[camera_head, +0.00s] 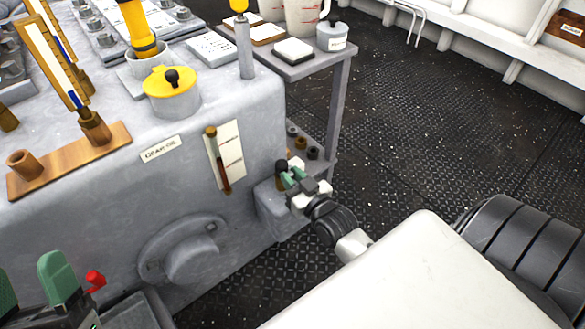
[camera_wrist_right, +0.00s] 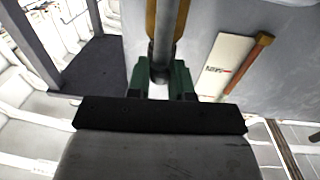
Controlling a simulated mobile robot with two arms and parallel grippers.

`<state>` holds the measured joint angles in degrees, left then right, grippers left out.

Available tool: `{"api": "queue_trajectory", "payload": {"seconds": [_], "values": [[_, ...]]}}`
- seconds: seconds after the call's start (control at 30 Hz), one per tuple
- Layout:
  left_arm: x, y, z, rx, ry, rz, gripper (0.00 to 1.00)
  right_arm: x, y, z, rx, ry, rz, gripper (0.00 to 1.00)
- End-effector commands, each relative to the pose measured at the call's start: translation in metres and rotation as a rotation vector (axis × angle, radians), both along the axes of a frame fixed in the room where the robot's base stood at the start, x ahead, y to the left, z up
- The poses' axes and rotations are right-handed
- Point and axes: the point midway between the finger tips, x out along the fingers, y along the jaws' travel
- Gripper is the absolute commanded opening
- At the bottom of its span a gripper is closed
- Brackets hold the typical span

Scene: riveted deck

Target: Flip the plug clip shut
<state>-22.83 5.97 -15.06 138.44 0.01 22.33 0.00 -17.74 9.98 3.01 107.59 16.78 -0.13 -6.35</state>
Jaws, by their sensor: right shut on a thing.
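The plug clip (camera_head: 281,182) appears to be the small brass-brown piece with a dark top on the grey box at the machine's right corner; my gripper covers part of it. My right gripper (camera_head: 298,182) is at this piece, its green fingers shut on it. In the right wrist view the fingers of my right gripper (camera_wrist_right: 161,82) close around a grey rod with a dark collar, and brass (camera_wrist_right: 151,20) shows beside the rod. I cannot tell the clip's exact position. My left gripper (camera_head: 30,288) is at the lower left, its green fingers apart and empty, away from the clip.
The grey machine (camera_head: 100,205) carries a sight gauge (camera_head: 224,158), a round flange (camera_head: 190,255) and a yellow-lidded pot (camera_head: 171,92). A grey side table (camera_head: 308,64) with jugs stands behind my right gripper. The dark deck (camera_head: 440,130) to the right is clear.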

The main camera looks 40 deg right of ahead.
Motion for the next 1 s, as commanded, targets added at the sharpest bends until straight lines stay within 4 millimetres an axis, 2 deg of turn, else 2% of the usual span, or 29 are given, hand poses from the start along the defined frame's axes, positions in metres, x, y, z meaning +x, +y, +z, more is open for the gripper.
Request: {"api": "queue_trajectory", "payload": {"seconds": [0.03,0.3,0.6,0.8,1.0], "values": [[0.006,0.0,-0.002,0.019,0.061,0.004,0.63,0.001,-0.001,0.005,0.002,-0.007,-0.018,0.0],[0.031,0.0,-0.036,0.115,0.395,0.022,0.63,0.001,-0.002,0.005,0.001,-0.008,-0.089,0.0],[0.038,0.006,-0.081,0.211,0.758,0.042,0.63,0.002,-0.001,0.006,0.002,-0.01,-0.176,0.0],[0.035,0.01,-0.102,0.249,0.904,0.05,0.63,0.001,0.0,0.005,-0.002,-0.009,-0.209,0.0],[0.035,0.011,-0.106,0.255,0.929,0.051,0.63,0.001,0.0,0.003,-0.003,-0.008,-0.214,0.0]]}}
